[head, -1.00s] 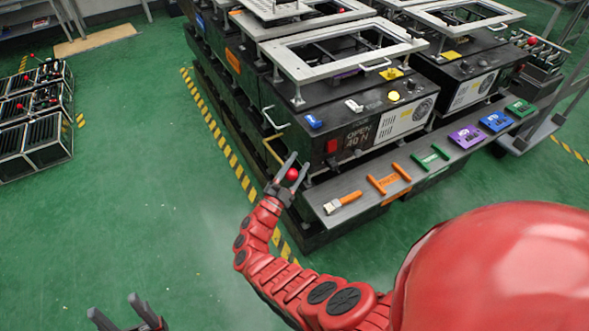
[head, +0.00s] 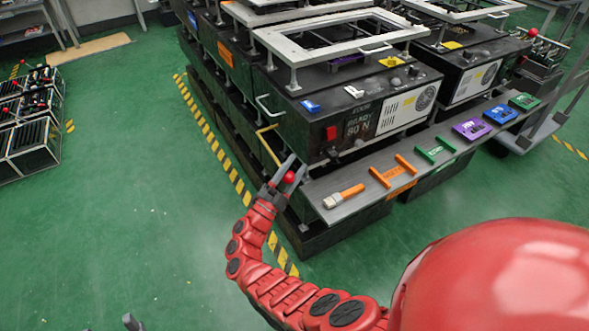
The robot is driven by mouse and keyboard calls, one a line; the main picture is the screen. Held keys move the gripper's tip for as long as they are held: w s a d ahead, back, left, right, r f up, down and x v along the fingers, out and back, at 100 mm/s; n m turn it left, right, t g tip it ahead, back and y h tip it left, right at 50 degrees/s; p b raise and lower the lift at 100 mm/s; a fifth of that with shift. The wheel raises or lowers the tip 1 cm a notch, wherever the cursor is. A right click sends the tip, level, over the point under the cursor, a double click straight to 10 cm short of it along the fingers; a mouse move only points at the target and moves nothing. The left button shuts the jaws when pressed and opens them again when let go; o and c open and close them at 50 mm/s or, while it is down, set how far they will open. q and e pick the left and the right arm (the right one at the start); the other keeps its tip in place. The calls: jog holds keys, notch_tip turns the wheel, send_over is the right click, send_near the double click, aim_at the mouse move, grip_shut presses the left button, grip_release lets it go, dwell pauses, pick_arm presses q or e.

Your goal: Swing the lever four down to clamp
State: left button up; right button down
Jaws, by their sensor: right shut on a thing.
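The lever, a yellow bar (head: 267,147) ending in a red ball knob (head: 288,177), sits at the left front corner of a black machine (head: 307,130). It slopes down toward the front, with the knob low, near the shelf's left end. The machine's front reads "READY 80 N", with a small label above that looks like "FOUR". My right gripper (head: 286,174) is shut on the red knob, with one finger on each side. Of my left gripper (head: 130,322), only a fingertip shows at the bottom edge.
A grey shelf (head: 330,211) along the front carries a brush (head: 343,196), orange and green handled tools, and purple, blue and green boxes. A white frame (head: 290,47) stands on the machine. More machines stand beside and behind.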

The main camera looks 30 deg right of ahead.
jog(key=shift+f, duration=0.2)
jog(key=shift+c, duration=1.5)
grip_release()
jog(key=b+v, duration=0.6)
jog(key=v, duration=1.1)
jog(key=shift+b, duration=0.4)
jog(key=shift+s+a, duration=0.1)
jog(key=shift+s, duration=0.05)
